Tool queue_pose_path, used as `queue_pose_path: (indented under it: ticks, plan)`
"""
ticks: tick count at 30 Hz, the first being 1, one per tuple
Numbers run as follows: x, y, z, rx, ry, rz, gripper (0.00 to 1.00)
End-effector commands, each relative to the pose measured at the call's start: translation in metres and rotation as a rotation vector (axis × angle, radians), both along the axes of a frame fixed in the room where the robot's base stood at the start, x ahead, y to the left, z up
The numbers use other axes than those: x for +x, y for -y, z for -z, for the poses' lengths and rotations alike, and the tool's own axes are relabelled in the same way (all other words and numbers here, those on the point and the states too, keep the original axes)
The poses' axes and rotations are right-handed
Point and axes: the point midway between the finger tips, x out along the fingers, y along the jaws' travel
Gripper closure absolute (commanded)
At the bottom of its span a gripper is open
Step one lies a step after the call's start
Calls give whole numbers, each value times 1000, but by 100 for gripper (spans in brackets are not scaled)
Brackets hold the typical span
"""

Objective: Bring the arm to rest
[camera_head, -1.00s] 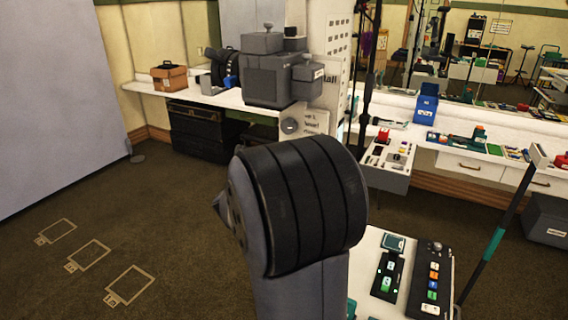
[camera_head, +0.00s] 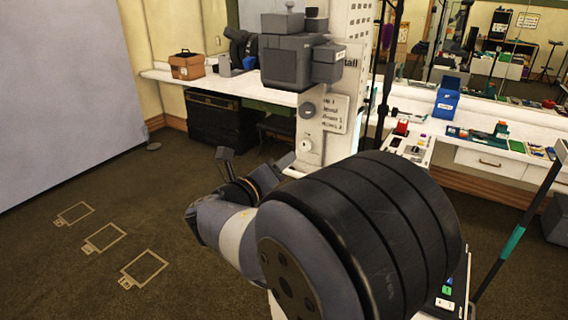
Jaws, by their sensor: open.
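My arm fills the lower middle of the head view, its big dark ribbed joint nearest the camera. From there a grey link reaches to the left. My gripper (camera_head: 252,168) shows beyond that link, small and partly hidden by it. Its two dark fingers stand apart and point up and away, with nothing seen between them. The gripper appears to be over the brown floor, clear of the furniture.
A grey machine (camera_head: 287,62) stands by a white post (camera_head: 340,100) behind the arm. A white counter (camera_head: 270,94) holds a brown box (camera_head: 186,65). A blue bin (camera_head: 446,104) stands at right. Outlined floor marks (camera_head: 145,269) lie on open floor at left.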

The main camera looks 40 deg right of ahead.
Motion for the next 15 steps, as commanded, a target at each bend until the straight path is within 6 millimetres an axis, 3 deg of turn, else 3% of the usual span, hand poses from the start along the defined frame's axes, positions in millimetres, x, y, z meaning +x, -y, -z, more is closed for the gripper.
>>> queue_pose_path:
  ticks: [15]
  plan:
    - [3,7,0,0,0,1,51]
